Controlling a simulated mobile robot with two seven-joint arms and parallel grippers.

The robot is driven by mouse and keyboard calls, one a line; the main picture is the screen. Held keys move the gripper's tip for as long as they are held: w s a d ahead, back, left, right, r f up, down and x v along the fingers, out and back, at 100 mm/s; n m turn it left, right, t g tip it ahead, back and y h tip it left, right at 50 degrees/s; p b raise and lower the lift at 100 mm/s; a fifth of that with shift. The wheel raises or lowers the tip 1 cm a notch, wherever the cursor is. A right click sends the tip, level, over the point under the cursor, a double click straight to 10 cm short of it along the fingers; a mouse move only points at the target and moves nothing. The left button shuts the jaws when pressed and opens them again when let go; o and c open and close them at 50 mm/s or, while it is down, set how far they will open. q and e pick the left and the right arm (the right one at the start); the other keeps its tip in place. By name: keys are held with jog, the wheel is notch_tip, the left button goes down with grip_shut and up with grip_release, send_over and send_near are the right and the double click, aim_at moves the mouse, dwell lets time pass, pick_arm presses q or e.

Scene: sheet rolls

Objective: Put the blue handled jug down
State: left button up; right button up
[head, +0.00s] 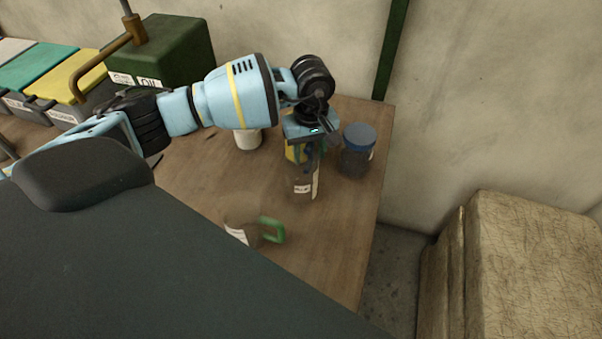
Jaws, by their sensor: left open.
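My left gripper (314,146) is over the right part of the wooden table (200,185), pointing down, with its jaws open. Directly below and partly behind it stands a dark, see-through vessel (303,178) with a white label. A bit of blue, perhaps the blue handle of the jug, shows between the fingers, with yellow beside it. The gripper hides the top of this vessel, so I cannot tell whether the fingers touch it. It looks upright on the table. My right gripper is not in view.
A jar with a blue lid (358,137) stands close on the right. A green-handled jug (270,230) is nearer me. A white container (247,139) stands behind my arm. A dark green oil can (165,50) and lidded bins (42,72) fill the back left.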

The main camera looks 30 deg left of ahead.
pick_arm(q)
grip_shut()
jog(key=shift+r, duration=0.15)
notch_tip(320, 180, up, 18)
jog(key=shift+b, duration=0.3)
dwell(0.7)
dwell(0.3)
